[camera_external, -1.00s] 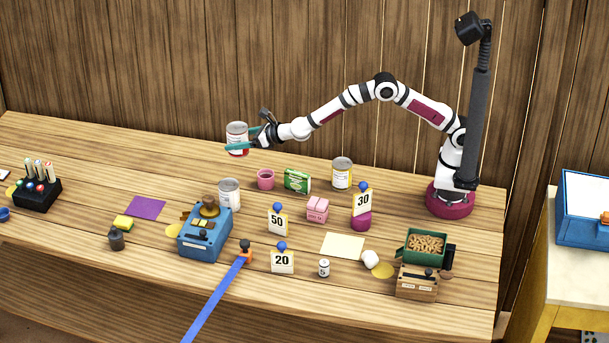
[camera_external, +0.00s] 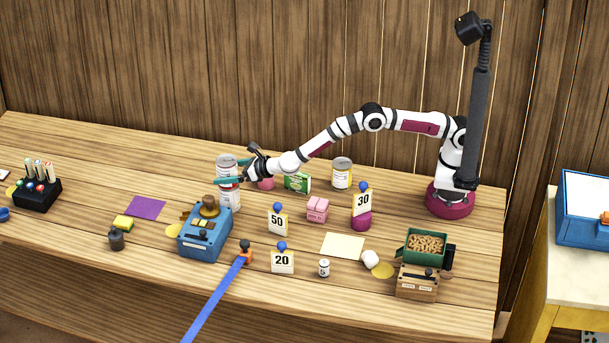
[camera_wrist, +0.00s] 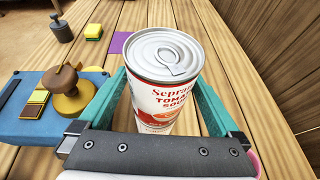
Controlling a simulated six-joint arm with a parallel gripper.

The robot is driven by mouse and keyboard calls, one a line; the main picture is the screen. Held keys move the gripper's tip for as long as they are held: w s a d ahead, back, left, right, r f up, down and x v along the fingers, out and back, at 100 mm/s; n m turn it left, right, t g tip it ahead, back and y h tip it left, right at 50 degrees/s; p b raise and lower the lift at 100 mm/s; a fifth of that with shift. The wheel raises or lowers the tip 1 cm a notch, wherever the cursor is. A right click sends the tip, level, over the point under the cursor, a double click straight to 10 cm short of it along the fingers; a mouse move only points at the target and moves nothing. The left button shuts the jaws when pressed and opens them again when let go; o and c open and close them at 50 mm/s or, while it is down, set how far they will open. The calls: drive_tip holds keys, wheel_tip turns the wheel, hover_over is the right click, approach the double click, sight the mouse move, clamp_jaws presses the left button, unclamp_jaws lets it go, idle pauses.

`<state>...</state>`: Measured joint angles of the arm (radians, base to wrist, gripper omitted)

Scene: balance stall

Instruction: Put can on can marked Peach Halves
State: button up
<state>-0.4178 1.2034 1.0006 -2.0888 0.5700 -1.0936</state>
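The tomato soup can (camera_wrist: 165,75), with a red and white label and a silver pull-tab lid, stands upright between my gripper's teal fingers. In the external view my gripper (camera_external: 229,172) is shut on this soup can (camera_external: 226,165). It is directly over a silver can with a pale label (camera_external: 230,200), lined up with it, and appears to touch or nearly touch its top. The lower can's label is too small to read and partly covered by a finger. Another can, with a yellow and white label (camera_external: 342,175), stands further right; its words are unreadable.
A blue scale box (camera_external: 205,236) stands just in front of the lower can. Price sign 50 (camera_external: 277,222) stands forward right.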

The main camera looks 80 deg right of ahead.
drive_tip(key=shift+r, duration=0.15)
drive_tip(key=shift+s+r, duration=0.15)
drive_tip(key=shift+s, duration=0.15)
drive_tip(key=d+v, duration=0.1)
drive_tip(key=v, duration=1)
drive_tip(key=s+d+r+m+g+h, duration=0.1)
drive_tip(key=s+d+r+m+h, duration=0.15)
drive_tip(key=d+m, duration=0.2)
drive_tip(key=s+d+r+m+g+h, duration=0.1)
drive_tip(key=d+r+m+h, duration=0.1)
drive_tip(key=d+r+m, duration=0.3)
drive_tip(key=s+d+r+m+g+h, duration=0.2)
drive_tip(key=s+d+m+g, duration=0.4)
drive_tip(key=s+d+m, duration=0.95)
drive_tip(key=s+d+f+m+g+y, duration=0.15)
drive_tip(key=s+m+g, duration=0.3)
drive_tip(key=s, duration=0.85)
drive_tip(key=s+a+f+m+g+y, duration=0.1)
drive_tip(key=s+a+f+m+y, duration=0.1)
drive_tip(key=s+a+m+y, duration=0.6)
drive_tip(key=s+a+m, duration=0.2)
drive_tip(key=s+m, duration=0.1)
drive_tip(key=s, duration=0.3)
